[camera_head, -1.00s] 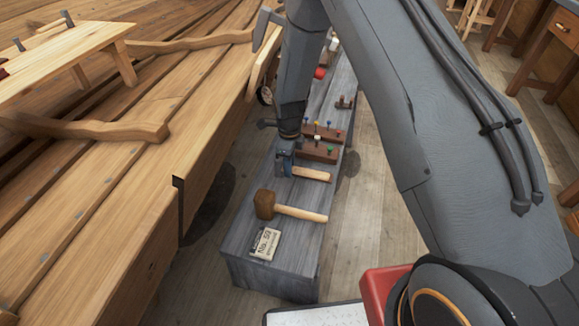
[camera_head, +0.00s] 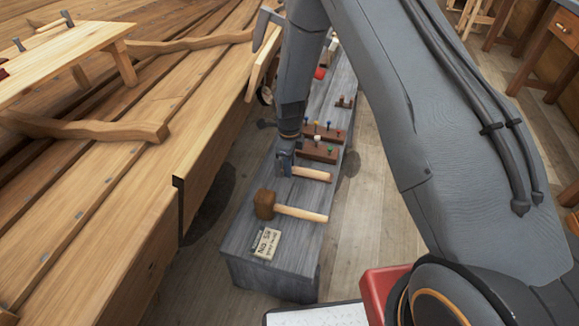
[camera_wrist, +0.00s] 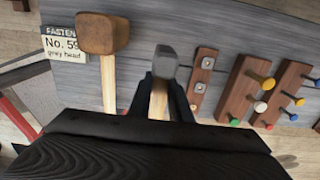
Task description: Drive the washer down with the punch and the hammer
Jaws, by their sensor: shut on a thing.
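A hammer with a grey metal head (camera_wrist: 165,62) and a pale wooden handle (camera_head: 311,173) lies on the grey bench. My gripper (camera_head: 285,168) is down at the hammer; in the wrist view its two dark fingers (camera_wrist: 162,100) are shut on the handle just below the head. My gripper hides the hammer's head in the head view. Pins with coloured heads stand in two brown racks (camera_head: 318,152); I cannot tell which, if any, is the punch.
A wooden mallet (camera_head: 265,204) lies beside the hammer, with a label card (camera_head: 266,243) at the near end of the grey bench (camera_head: 250,262). The planked hull (camera_head: 110,190) rises at left, carrying a small wooden stand (camera_head: 85,50). Open floor (camera_head: 365,230) lies to the right.

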